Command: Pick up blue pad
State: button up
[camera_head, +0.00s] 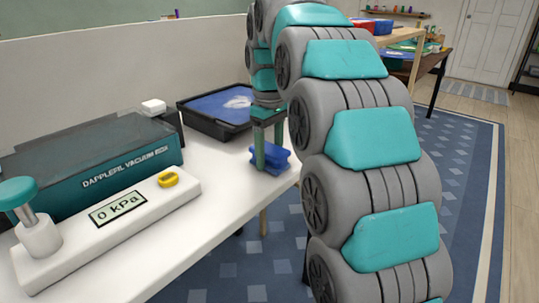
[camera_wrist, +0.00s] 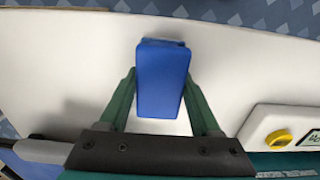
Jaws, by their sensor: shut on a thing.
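The blue pad (camera_head: 275,158) is a small blue block with a grooved side, near the right edge of the white table in the head view. In the wrist view the blue pad (camera_wrist: 163,80) lies between the two green fingers, its long side pointing away from the palm. My gripper (camera_head: 268,165) comes down from above with its green fingers at the pad; in the wrist view my gripper (camera_wrist: 160,85) has a finger against each side of it. The pad is at or just above the table top; I cannot tell whether it touches. Part of it is hidden behind a finger in the head view.
The white table (camera_head: 200,225) is clear in front of the pad. Left stand a teal vacuum box (camera_head: 95,165) and a white gauge unit (camera_head: 115,225) reading 0 kPa with a yellow knob (camera_head: 168,180). A black tray (camera_head: 205,120) with blue inside lies behind the pad.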

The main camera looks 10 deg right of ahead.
aim_at(270, 149)
jog(key=shift+r, duration=1.65)
jog(key=s+d+r+b, duration=0.1)
jog(key=s+d, duration=0.2)
jog(key=s, duration=1.2)
jog(key=shift+s+r+b, duration=0.2)
jog(key=shift+s+b, duration=0.15)
jog(key=shift+b, duration=0.05)
jog(key=shift+a, duration=0.1)
